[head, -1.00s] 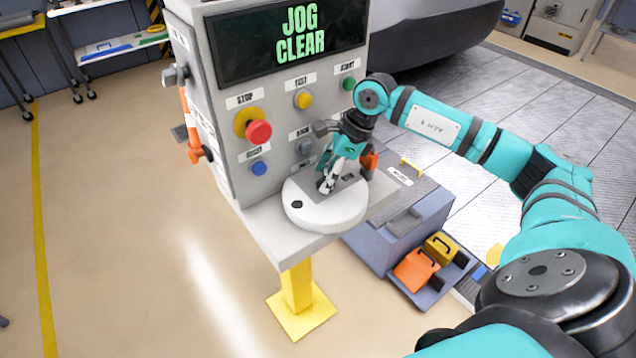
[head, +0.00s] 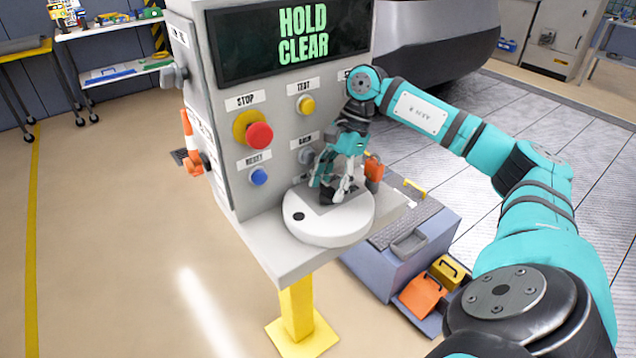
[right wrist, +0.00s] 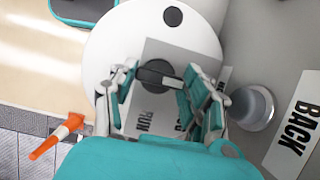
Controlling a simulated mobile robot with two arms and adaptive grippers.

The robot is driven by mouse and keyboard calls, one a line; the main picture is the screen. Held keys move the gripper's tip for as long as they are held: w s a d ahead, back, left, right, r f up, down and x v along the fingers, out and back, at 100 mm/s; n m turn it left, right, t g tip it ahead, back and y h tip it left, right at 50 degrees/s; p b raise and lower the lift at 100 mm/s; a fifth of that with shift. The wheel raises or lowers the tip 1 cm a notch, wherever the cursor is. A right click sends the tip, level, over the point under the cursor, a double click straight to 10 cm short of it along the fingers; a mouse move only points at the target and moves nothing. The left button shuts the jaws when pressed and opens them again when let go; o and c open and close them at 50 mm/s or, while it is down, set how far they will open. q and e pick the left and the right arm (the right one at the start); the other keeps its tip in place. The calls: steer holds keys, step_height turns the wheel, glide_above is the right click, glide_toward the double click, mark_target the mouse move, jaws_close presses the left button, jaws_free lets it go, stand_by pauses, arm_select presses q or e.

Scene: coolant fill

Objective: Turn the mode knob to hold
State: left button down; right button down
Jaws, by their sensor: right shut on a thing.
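The mode knob (right wrist: 155,76) is a small black knob on a grey label plate (right wrist: 150,52), on top of a white round housing (head: 335,228). In the right wrist view its pointer is toward the right finger. The word RUN shows on the plate; other lettering is partly hidden. My right gripper (head: 333,193) comes down on the knob from above and is shut on it. It also shows in the right wrist view (right wrist: 158,95). The panel screen (head: 303,35) reads HOLD CLEAR. My left gripper is in neither view.
The panel carries a red stop button (head: 260,135), a blue reset button (head: 259,177) and a yellow test button (head: 307,104). A grey button (right wrist: 252,107) labelled BACK is close beside my right gripper. A grey-blue case (head: 382,268) stands to the right.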

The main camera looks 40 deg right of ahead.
stand_by(0.3)
steer(key=c, duration=0.6)
jaws_free()
steer(key=shift+o, duration=0.2)
steer(key=v, duration=1.2)
